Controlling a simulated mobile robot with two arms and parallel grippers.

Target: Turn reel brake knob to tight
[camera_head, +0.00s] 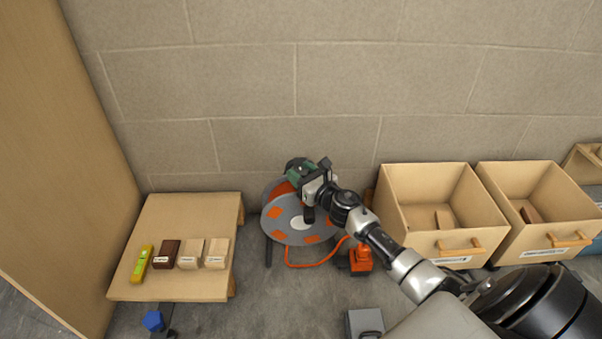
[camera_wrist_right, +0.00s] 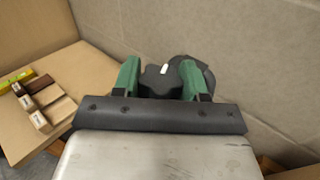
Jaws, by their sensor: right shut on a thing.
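The reel (camera_head: 283,227) is a grey disc with orange patches and a pale hub, standing on the floor against the block wall. Its brake knob (camera_wrist_right: 158,82) is black and lobed with a white mark, seen between the green fingers in the right wrist view. My right gripper (camera_head: 299,172) is at the top of the reel, its green fingers (camera_wrist_right: 160,78) shut on the knob from both sides. The white mark points roughly up and slightly right in the right wrist view. Any tight or loose marking is hidden or too small to read. My left gripper is out of view.
Two wooden bins (camera_head: 420,238) (camera_head: 522,238) stand to the right. A low wooden table (camera_head: 180,222) with several small blocks stands left, beside a tall wooden panel (camera_head: 55,150).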

